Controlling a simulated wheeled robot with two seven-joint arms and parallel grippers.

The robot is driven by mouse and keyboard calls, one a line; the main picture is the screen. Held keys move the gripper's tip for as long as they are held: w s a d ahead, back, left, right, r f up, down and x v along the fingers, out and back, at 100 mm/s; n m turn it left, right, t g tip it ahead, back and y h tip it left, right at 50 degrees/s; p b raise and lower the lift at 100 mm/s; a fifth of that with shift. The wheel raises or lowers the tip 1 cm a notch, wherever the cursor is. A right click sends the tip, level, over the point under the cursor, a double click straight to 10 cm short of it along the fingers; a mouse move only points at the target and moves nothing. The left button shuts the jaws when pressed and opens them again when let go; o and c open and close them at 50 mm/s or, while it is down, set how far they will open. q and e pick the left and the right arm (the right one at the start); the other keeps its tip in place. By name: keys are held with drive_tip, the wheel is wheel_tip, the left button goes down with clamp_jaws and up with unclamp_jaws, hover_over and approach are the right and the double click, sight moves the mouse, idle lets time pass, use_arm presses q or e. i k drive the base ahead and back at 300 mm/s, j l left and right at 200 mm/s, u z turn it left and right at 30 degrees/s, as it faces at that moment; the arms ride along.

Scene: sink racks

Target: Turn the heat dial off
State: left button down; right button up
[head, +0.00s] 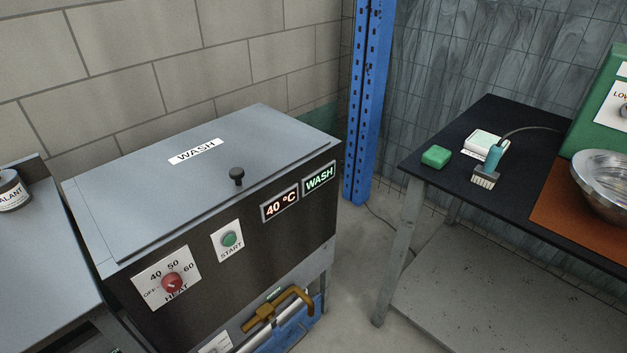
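The red heat dial (172,282) sits on a white plate (187,262) at the left of the wash machine's dark front. The plate reads OFF, 40, 50, 60 and HEAT. The dial's pointer mark is too small to read surely. A lit display (280,204) on the same front reads 40 °C, and another display (319,177) beside it reads WASH in green. Neither of my grippers is in view, and nothing covers the dial.
The machine's lid (205,165) is shut, with a black knob (236,176). A green START button (229,239) is right of the dial. A brass handle (275,310) juts out below. A blue post (369,100) and a black table (487,140) stand to the right.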

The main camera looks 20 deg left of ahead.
sight(171, 282)
drive_tip(key=k+l+u, duration=0.1)
drive_tip(key=u, duration=0.25)
drive_tip(key=k+l+u, duration=0.1)
drive_tip(key=u, duration=0.25)
drive_tip(key=k+l, duration=0.05)
drive_tip(key=l, duration=0.05)
